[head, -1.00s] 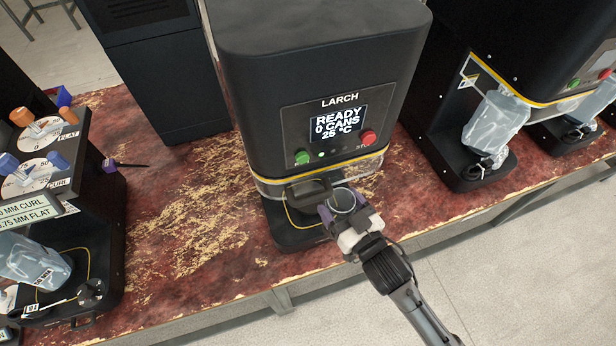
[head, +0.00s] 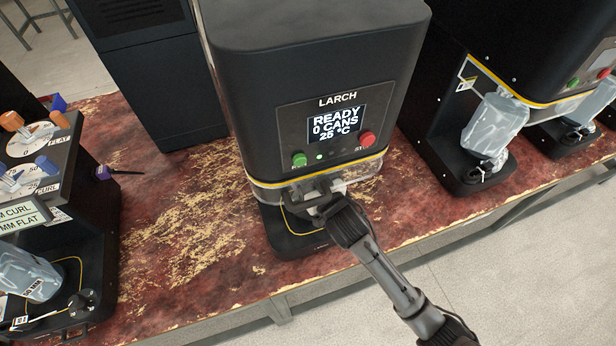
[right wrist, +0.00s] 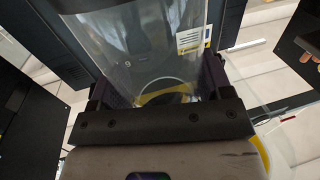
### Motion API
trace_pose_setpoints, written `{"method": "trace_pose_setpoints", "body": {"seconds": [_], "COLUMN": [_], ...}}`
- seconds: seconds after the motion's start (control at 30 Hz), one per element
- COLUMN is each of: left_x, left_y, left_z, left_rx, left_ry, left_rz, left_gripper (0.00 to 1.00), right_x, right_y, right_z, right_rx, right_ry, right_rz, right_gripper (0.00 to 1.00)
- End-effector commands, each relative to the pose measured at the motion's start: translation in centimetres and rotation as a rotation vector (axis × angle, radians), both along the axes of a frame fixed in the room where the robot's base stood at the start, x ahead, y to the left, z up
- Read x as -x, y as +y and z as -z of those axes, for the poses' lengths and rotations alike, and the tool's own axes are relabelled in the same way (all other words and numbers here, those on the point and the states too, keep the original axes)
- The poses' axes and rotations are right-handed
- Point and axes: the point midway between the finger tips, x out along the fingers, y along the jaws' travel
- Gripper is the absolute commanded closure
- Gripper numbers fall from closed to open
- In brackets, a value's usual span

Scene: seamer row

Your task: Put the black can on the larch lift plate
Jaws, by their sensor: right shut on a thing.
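The Larch seamer (head: 310,100) stands mid-table in the head view, its screen reading READY, 0 CANS, 25 °C. My right gripper (head: 319,190) is at the clear guard under its head, over the front of its black base (head: 290,243). The lift plate is hidden under the head and gripper. My left gripper is not in view.
A seamer with a clear guard (head: 494,128) stands at the right. A dial-panel machine (head: 75,185) with another clear guard stands at the left. A tall black cabinet (head: 150,80) is behind. The red worn table (head: 185,225) is bare left of the Larch base.

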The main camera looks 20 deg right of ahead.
Motion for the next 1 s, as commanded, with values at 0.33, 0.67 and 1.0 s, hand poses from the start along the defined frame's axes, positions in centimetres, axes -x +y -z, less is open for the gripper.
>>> {"method": "trace_pose_setpoints", "body": {"seconds": [0.33, 0.67, 1.0], "left_x": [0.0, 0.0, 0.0], "left_y": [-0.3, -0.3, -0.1], "left_z": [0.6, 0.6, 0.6], "left_rx": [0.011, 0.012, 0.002], "left_ry": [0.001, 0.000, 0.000], "left_rz": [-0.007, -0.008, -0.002], "left_gripper": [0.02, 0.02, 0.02], "right_x": [0.1, 0.0, 0.0], "right_y": [0.0, 0.0, 0.0], "right_z": [1.7, 2.0, 2.0], "right_rx": [0.001, 0.001, 0.001], "right_ry": [0.000, 0.000, 0.000], "right_rz": [0.000, 0.000, 0.000], "right_gripper": [0.50, 0.14, 0.02]}}
